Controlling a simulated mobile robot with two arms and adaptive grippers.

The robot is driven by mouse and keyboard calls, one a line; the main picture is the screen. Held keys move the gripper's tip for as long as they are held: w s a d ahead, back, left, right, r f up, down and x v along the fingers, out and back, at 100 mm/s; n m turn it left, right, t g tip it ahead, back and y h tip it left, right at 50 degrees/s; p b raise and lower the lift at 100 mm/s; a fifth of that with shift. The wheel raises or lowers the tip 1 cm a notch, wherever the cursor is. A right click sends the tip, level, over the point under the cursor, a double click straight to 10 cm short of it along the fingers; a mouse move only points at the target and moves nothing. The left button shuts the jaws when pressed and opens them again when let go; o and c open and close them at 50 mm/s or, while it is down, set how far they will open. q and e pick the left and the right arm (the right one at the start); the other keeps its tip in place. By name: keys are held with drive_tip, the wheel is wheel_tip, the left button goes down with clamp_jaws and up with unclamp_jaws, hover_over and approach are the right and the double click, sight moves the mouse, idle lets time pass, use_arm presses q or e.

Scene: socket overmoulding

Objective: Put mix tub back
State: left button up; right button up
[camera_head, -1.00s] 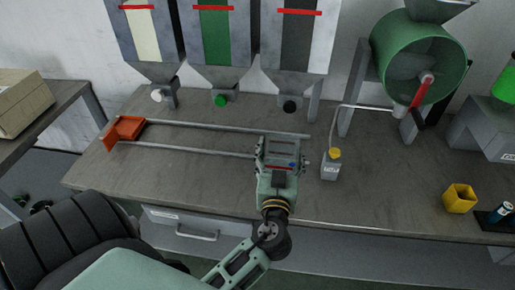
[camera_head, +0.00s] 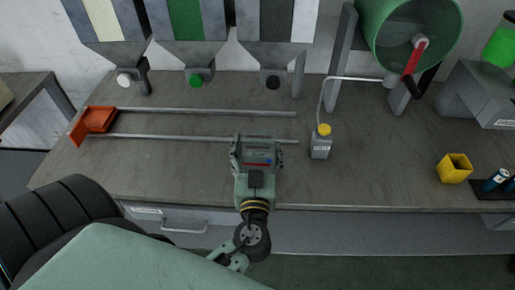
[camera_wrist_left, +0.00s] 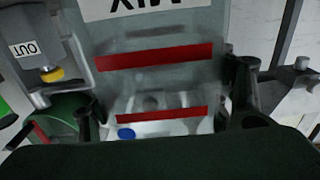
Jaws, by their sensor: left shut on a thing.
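My left gripper (camera_head: 258,146) is shut on the mix tub, above the front part of the bench near the right ends of two rails. In the left wrist view the mix tub (camera_wrist_left: 155,30) is a see-through grey box with a white MIX label, upside down in the picture, and two red lines. The gripper's fingers (camera_wrist_left: 165,100) stand on either side of it. In the head view the gripper mostly hides the tub. My right gripper is not in view.
Two rails (camera_head: 205,111) run to an orange stop (camera_head: 96,121) at the left. Hoppers (camera_head: 192,58) hang behind. A yellow cup (camera_head: 454,168) stands farther right.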

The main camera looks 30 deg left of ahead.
use_arm(q)
drive_tip(key=o, duration=1.7)
drive_tip(key=shift+w+a+f, duration=0.1)
drive_tip(key=shift+w+f, duration=0.05)
drive_tip(key=shift+w, duration=0.05)
drive_tip(key=shift+o, duration=0.9)
drive_tip(key=shift+s+r+p, duration=0.1)
drive_tip(key=shift+r+p, duration=0.1)
drive_tip(key=shift+p, duration=0.15)
drive_tip(key=shift+b+v, duration=2.3)
drive_tip(key=shift+v, duration=3.65)
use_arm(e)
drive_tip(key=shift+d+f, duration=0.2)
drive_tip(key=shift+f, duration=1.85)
use_arm(q)
drive_tip(key=shift+f, duration=0.1)
